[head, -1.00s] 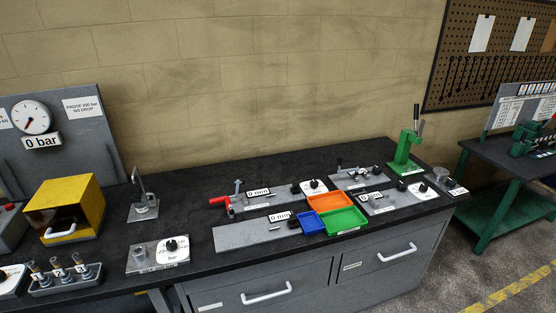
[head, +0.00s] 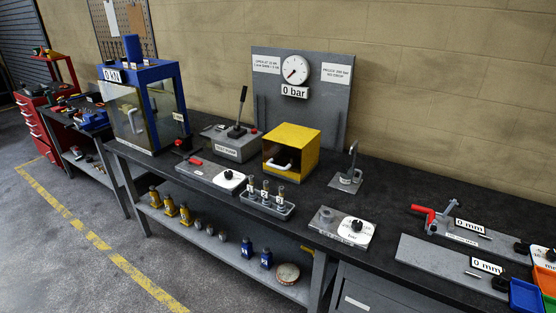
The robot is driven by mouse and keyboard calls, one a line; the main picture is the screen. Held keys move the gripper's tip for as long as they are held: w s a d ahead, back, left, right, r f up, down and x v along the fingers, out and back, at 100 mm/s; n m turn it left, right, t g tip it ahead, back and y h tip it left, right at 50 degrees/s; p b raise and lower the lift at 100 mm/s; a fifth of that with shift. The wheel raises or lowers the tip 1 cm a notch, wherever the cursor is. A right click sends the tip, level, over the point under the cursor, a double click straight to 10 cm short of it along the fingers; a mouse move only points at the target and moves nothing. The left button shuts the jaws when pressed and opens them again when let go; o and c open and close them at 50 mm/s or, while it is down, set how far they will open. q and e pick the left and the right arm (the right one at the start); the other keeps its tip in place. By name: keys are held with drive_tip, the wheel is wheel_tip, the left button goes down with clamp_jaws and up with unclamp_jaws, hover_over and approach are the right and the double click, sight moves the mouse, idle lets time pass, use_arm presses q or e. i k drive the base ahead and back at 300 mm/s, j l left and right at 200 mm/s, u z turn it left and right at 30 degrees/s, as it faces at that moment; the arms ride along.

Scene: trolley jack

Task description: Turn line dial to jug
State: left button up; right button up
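Two white dial plates with black knobs could be the line dial; their small lettering is too small to read. One dial (head: 231,178) is on a grey plate with a red handle, in front of the yellow box. The other dial (head: 356,226) is on a grey plate further right, with a round metal fitting beside it. I cannot tell which is the line dial, where either points, or which marking is the jug. Neither of my grippers is in view.
A gauge panel (head: 300,95) reading 0 bar stands behind the yellow box (head: 291,150). A blue-framed press (head: 145,100) reading 0 kN stands at left, a grey lever unit (head: 234,142) beside it. A rack of several cylinders (head: 265,203) sits in front. The floor (head: 70,260) is clear.

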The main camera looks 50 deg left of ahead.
sight(228, 175)
drive_tip(key=u, duration=2.15)
